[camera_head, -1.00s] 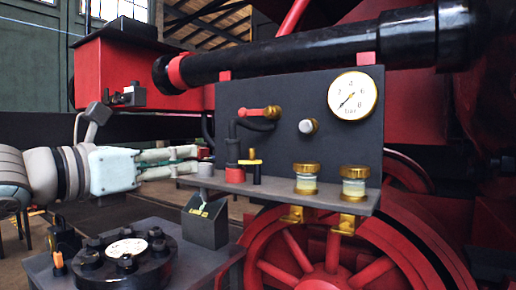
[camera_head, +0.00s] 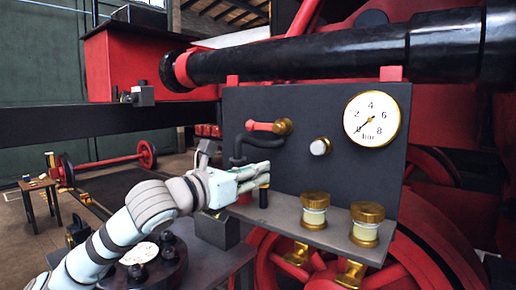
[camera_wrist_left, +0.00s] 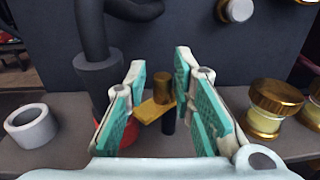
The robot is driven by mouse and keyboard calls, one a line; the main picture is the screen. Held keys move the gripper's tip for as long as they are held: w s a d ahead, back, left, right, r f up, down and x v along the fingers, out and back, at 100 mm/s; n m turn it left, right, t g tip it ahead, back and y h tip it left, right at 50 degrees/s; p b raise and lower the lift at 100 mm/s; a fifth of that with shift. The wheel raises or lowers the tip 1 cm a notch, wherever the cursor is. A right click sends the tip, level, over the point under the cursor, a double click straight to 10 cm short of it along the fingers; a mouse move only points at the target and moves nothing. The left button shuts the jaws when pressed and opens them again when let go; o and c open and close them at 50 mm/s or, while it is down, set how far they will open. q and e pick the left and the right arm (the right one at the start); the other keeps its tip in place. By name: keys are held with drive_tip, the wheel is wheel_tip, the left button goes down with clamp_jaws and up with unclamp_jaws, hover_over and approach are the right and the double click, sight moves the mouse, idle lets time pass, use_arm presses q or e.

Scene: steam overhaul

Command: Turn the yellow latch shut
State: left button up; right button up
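The yellow latch (camera_wrist_left: 153,110) is a small brass-yellow bar with a round knob on a dark post. It stands on the shelf at the foot of the dark panel. In the head view only a bit of the latch (camera_head: 265,186) shows at my left fingertips, above its black post. My left gripper (camera_head: 258,177) reaches in from the left. In the left wrist view its green-padded fingers (camera_wrist_left: 160,75) are apart, with the latch between them. The bar's left end lies close to the left finger; I cannot tell if they touch. My right gripper is out of view.
A black pipe with a red base (camera_wrist_left: 97,80) rises left of the latch. A grey ring (camera_wrist_left: 32,126) sits on the shelf's left. Two brass-capped jars (camera_head: 315,211) stand to the right. A red-handled valve (camera_head: 266,127) and pressure gauge (camera_head: 372,119) are on the panel above.

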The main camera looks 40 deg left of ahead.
use_arm(q)
drive_tip(key=shift+w+d+p, duration=0.1)
drive_tip(key=shift+w+p, duration=0.25)
drive_tip(key=shift+w, duration=0.25)
drive_tip(key=shift+w+f, duration=0.1)
drive_tip(key=shift+w, duration=0.05)
clamp_jaws()
drive_tip(key=shift+f+m+h+b, duration=0.3)
drive_tip(key=shift+m+h+b, duration=0.2)
drive_tip(key=shift+h+b, duration=0.35)
drive_tip(key=shift+m+h+b, duration=0.3)
drive_tip(key=shift+m+h, duration=0.1)
drive_tip(key=shift+h, duration=0.15)
drive_tip(key=shift+w+r+m+g+h, duration=0.1)
drive_tip(key=shift+r+m+g+h, duration=0.2)
drive_tip(key=shift+m+h, duration=0.35)
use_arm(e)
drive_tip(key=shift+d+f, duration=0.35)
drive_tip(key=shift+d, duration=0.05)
use_arm(q)
unclamp_jaws()
